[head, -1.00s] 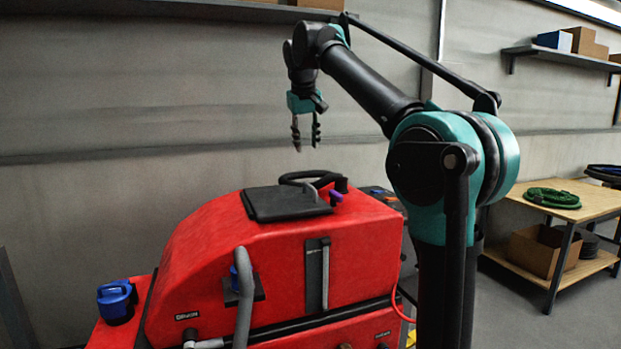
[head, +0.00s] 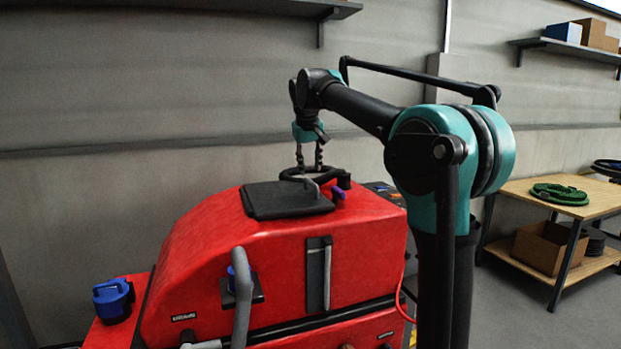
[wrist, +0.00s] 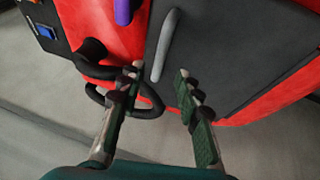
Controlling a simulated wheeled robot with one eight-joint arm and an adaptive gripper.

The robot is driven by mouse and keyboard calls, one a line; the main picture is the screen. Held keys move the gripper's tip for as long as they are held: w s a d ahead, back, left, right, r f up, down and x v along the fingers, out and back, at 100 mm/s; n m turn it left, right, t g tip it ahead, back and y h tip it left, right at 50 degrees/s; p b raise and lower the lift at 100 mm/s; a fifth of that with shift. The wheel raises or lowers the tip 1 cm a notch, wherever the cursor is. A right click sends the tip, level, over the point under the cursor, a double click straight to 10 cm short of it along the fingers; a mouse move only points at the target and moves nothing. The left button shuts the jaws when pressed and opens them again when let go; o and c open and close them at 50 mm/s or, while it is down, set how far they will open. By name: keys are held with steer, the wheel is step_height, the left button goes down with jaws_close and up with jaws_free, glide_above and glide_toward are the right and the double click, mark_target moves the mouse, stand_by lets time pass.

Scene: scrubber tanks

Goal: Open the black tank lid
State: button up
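The black tank lid (head: 285,200) lies flat and closed on top of the red scrubber (head: 230,240). A grey handle (head: 311,188) stands at the lid's right edge. In the wrist view the lid (wrist: 235,45) fills the upper right, and its grey handle (wrist: 165,45) lies ahead of the fingertips. My gripper (head: 309,168) points down just above and behind the lid's right end. In the wrist view my gripper (wrist: 158,70) is open, with nothing between its fingers. The left finger is near or over the black hose; contact cannot be told.
A black curved hose (head: 330,174) lies beside the lid, with a purple piece (head: 338,193) near it. A blue-capped part (head: 113,300) sits at the scrubber's lower left. A wooden table (head: 560,203) with a green coil stands at right.

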mark_target(311, 181)
steer(key=shift+x, duration=2.6)
steer(key=shift+c, duration=0.5)
jaws_close()
